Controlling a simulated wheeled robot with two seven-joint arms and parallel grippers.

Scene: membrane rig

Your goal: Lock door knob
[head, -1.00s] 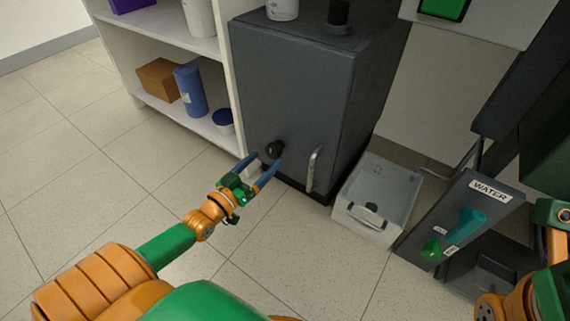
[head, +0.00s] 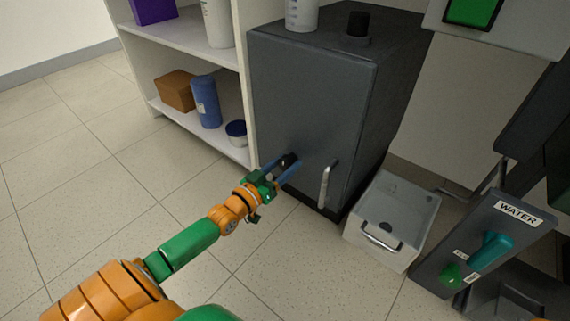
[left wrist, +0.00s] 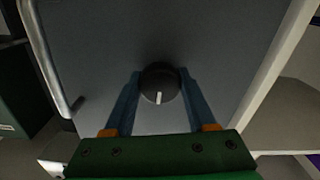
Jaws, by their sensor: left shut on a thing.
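The door knob (left wrist: 160,84) is a round black knob with a white mark, on the grey cabinet door (head: 306,118). In the left wrist view the mark points toward the gripper's palm. In the head view the knob (head: 289,160) sits low on the door, left of the metal handle, partly hidden by the fingers. My left gripper (head: 281,168) has its blue fingers on both sides of the knob and is shut on it; the fingers also show in the left wrist view (left wrist: 160,92). The door is closed. My right gripper is out of the head view.
The metal door handle (head: 325,185) stands out right of the knob. A grey bin (head: 412,209) sits on the floor to the right, beside a WATER panel (head: 480,243) with a teal lever. A white shelf (head: 180,42) stands left. The floor at left is clear.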

